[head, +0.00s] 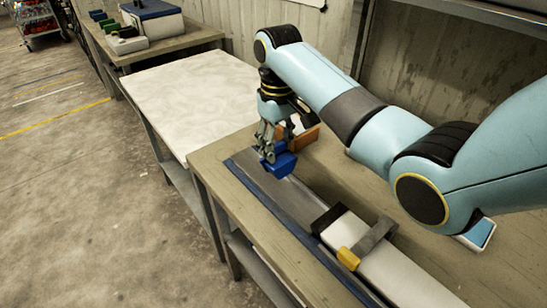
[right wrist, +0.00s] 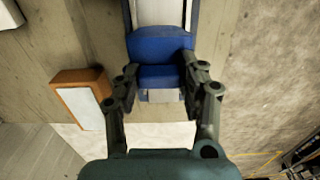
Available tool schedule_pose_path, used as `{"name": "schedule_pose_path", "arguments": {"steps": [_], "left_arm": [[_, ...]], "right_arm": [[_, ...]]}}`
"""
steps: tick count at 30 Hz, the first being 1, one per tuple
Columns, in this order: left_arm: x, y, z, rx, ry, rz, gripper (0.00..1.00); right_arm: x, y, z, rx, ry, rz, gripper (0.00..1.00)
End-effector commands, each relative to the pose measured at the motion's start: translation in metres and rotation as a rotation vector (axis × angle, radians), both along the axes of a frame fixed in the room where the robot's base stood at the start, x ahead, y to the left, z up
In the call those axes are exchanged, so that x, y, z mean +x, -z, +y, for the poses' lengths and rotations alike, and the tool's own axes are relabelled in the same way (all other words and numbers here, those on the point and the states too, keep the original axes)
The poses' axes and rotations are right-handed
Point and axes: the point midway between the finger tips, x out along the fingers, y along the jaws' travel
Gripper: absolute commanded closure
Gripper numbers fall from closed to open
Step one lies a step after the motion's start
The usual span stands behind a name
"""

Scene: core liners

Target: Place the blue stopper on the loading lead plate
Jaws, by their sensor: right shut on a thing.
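The blue stopper (head: 280,166) is in my right gripper (head: 268,150), over the far end of a long grey metal plate with a blue edge strip (head: 262,188). In the right wrist view, the fingers (right wrist: 166,84) close on the two sides of the blue stopper (right wrist: 160,45). The grey plate (right wrist: 160,11) runs away beyond it there. I cannot tell whether the stopper touches the plate or hangs just above it. My left gripper is not in view.
A white box-shaped piece (head: 400,272) with a black end, grey bar and yellow part lies nearer along the plate. A brown block (head: 304,138) sits just behind my right gripper. A pale table (head: 195,98) adjoins the bench. A blue-topped case (head: 151,17) stands farther back.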

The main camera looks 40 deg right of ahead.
Motion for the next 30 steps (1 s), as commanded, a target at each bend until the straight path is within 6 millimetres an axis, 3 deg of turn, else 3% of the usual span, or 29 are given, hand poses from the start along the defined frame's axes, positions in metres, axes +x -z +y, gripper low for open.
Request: {"name": "schedule_pose_path", "arguments": {"steps": [4,14,26,27,30], "left_arm": [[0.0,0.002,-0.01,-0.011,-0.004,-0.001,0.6],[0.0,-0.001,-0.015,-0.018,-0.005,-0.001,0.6],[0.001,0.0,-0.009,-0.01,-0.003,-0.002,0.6],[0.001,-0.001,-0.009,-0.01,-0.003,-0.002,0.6],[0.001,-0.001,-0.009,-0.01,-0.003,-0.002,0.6]], "right_arm": [[0.012,0.008,0.003,0.0,0.0,0.001,1.0],[0.013,0.047,0.003,0.0,0.0,0.002,1.0],[0.013,0.052,0.003,0.0,0.0,0.001,1.0],[0.013,0.052,0.003,0.0,0.0,0.0,0.54],[0.013,0.052,0.003,0.0,0.0,0.001,0.41]]}}
